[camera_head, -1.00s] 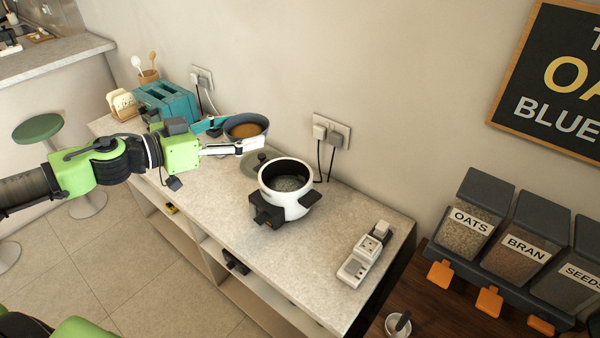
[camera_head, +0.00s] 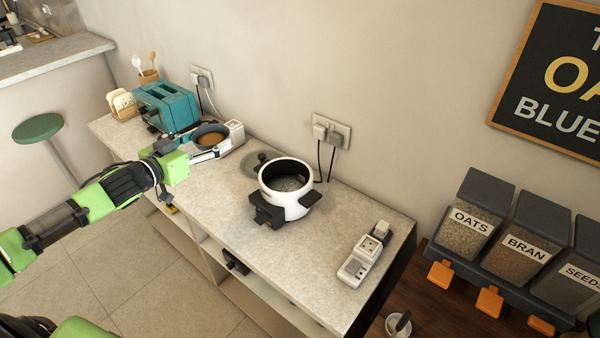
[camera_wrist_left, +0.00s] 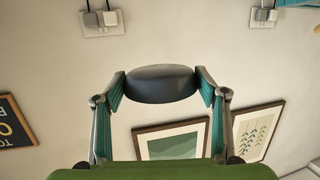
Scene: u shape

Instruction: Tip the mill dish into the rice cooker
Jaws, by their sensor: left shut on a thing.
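The mill dish (camera_head: 211,142), a dark round bowl with brown contents, is pinched between the fingers of my left gripper (camera_head: 209,138). It looks about level in the head view. In the left wrist view the dish (camera_wrist_left: 160,85) is a dark oval between the two teal-padded fingers. The rice cooker (camera_head: 286,194) is a white pot with a black rim and handles on the counter, right of the dish. It is open, with greyish contents inside. My right gripper is not seen.
A white appliance (camera_head: 236,131) stands right beside the dish; I cannot tell whether they touch. A teal toaster (camera_head: 166,105) is behind left. A lid (camera_head: 254,165) lies left of the cooker. A power strip (camera_head: 364,258) lies to the right. The counter's front is clear.

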